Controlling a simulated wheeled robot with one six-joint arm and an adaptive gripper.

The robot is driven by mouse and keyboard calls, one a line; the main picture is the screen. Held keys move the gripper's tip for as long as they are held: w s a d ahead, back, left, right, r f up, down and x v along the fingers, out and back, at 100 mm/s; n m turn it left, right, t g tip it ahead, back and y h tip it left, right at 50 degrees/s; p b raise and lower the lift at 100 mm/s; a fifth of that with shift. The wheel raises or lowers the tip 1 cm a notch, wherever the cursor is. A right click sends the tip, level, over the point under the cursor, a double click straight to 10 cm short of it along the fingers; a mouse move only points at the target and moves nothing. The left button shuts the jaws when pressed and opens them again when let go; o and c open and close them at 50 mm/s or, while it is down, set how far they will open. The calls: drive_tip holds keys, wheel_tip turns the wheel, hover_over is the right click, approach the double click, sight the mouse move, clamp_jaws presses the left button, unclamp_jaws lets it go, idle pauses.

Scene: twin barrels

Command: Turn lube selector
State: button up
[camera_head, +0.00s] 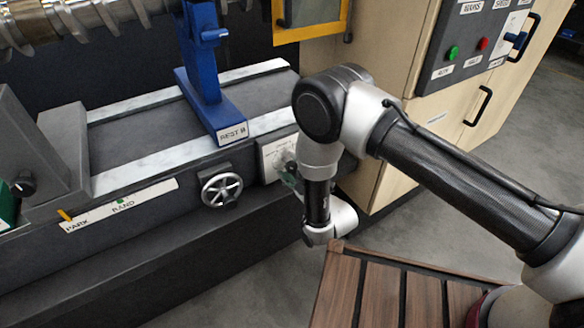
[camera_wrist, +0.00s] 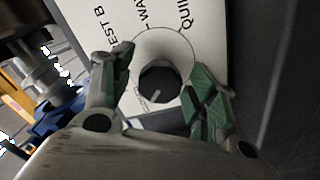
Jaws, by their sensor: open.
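The lube selector is a round knob (camera_wrist: 160,84) with a dark face and a short pale mark. It stands on a white plate (camera_wrist: 82,15) whose lettering reads partly "EST B", "WA" and "QUIL". In the head view the plate (camera_head: 268,160) is on the machine's front, right of the handwheel, partly hidden by my gripper. My gripper (camera_wrist: 160,64) is open, with one green-padded finger on each side of the knob. I cannot tell whether either finger touches it. In the head view my gripper (camera_head: 291,178) is at the plate and small.
A spoked handwheel (camera_head: 221,187) is left of the plate. A blue rest (camera_head: 207,85) stands on the bed above. A beige cabinet (camera_head: 400,140) with a control panel is at right. A slatted wooden surface (camera_head: 395,292) lies below my arm.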

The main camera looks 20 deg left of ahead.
drive_tip(key=c, duration=1)
drive_tip(key=shift+c, duration=0.2)
